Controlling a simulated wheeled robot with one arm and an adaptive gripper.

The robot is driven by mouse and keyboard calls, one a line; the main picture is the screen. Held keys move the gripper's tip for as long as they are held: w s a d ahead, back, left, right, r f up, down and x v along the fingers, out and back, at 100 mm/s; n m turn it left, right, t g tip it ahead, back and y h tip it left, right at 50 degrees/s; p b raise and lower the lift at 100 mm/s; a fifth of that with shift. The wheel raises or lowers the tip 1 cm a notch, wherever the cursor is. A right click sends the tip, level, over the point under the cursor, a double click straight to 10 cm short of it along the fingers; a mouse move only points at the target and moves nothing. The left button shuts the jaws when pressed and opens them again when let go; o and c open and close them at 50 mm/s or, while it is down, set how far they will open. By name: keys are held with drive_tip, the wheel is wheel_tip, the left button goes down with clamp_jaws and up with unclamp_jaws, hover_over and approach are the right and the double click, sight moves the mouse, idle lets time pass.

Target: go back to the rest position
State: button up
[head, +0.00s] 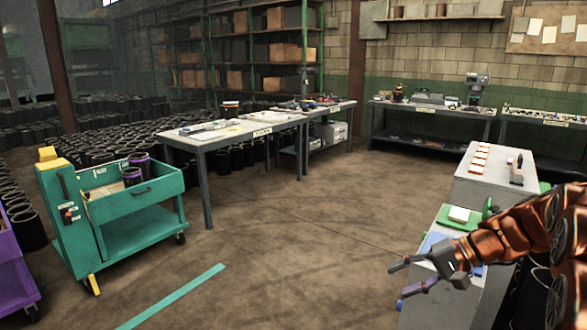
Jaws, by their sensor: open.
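My gripper (407,276) is at the lower right in the head view, at the end of my copper-coloured arm. Its two dark fingers point left and are spread apart, with nothing between them. It is in front of a low grey bench, near a blue mat (434,243). Whether it touches the bench is hard to tell, but it appears clear of it.
A teal cart (138,205) with dark sleeves stands at the left. Behind it are a long work table (205,148) and many black sleeves on the floor. A grey bench (482,184) with small orange-white items is at the right. The middle floor is free.

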drive_tip(key=s+a+f+n+g+h, duration=0.1)
drive_tip(key=s+a+f+g+h, duration=0.15)
drive_tip(key=s+a, duration=0.75)
drive_tip(key=s+d+f+n+g+h, duration=0.15)
drive_tip(key=s+h, duration=0.25)
drive_tip(key=s, duration=0.8)
drive_tip(key=s+d+f+n+h, duration=0.3)
drive_tip(key=s+h, duration=0.1)
drive_tip(key=s, duration=0.7)
wheel_tip(320, 180, down, 11)
drive_tip(key=g+b, duration=0.1)
drive_tip(key=b, duration=0.9)
drive_tip(key=s+p+v, duration=0.2)
drive_tip(key=p+v, duration=0.7)
drive_tip(key=s+r+p+v, duration=0.1)
drive_tip(key=s+p+v, duration=0.1)
drive_tip(key=p+v, duration=0.7)
drive_tip(key=shift+r+t, duration=0.3)
drive_tip(key=shift+r, duration=0.15)
